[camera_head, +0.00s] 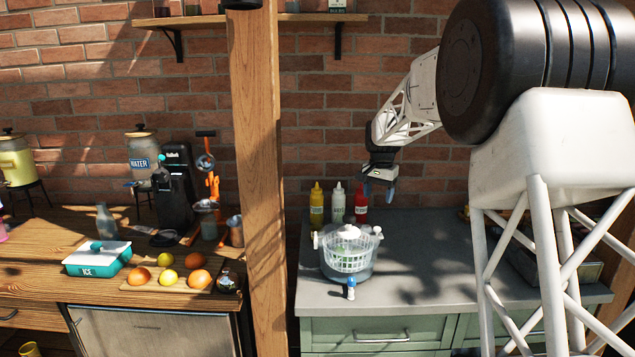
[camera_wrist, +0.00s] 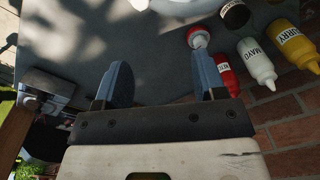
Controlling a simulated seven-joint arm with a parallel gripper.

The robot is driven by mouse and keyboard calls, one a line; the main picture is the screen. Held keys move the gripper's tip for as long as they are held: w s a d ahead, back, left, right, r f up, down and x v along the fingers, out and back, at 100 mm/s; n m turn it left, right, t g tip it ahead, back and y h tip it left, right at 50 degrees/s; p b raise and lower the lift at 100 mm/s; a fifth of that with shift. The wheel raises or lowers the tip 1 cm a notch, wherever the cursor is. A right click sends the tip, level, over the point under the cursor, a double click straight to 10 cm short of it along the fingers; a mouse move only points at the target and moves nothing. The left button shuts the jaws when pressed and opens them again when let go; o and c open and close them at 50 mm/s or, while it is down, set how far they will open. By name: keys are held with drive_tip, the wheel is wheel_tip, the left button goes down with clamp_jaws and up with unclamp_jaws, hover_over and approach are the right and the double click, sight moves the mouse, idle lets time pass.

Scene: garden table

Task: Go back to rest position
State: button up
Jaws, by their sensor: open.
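My gripper (camera_head: 378,190) hangs in the air above the grey counter, in front of the brick wall and to the right of the sauce bottles. In the wrist view my gripper (camera_wrist: 162,82) shows two blue fingers set wide apart with nothing between them. The grey counter top (camera_wrist: 150,45) shows beyond the fingers. A red ketchup bottle (camera_head: 361,206) stands closest to the gripper, and it also shows beside the right finger in the wrist view (camera_wrist: 228,75).
A mayo bottle (camera_head: 338,205) and a yellow curry bottle (camera_head: 317,206) stand beside the ketchup. A salad spinner (camera_head: 348,258) and a small blue-and-white item (camera_head: 351,288) are in front. A wooden post (camera_head: 258,180) separates this counter from the wooden one, with an ice box (camera_head: 97,258) and fruit.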

drive_tip(key=s+r+n+t, duration=0.1)
drive_tip(key=s+r+n, duration=0.15)
drive_tip(key=s, duration=1.35)
drive_tip(key=s+r+n, duration=0.1)
drive_tip(key=s+r, duration=0.3)
drive_tip(key=s, duration=1.1)
drive_tip(key=s+f+n, duration=0.1)
drive_tip(key=s+f, duration=0.2)
drive_tip(key=s, duration=0.6)
drive_tip(key=s+f+n, duration=0.1)
drive_tip(key=s+f, duration=0.1)
drive_tip(key=s, duration=0.8)
drive_tip(key=s+f+n+t, duration=0.1)
drive_tip(key=s+f, duration=0.2)
drive_tip(key=s, duration=0.7)
drive_tip(key=shift+f, duration=0.35)
drive_tip(key=shift+a, duration=0.1)
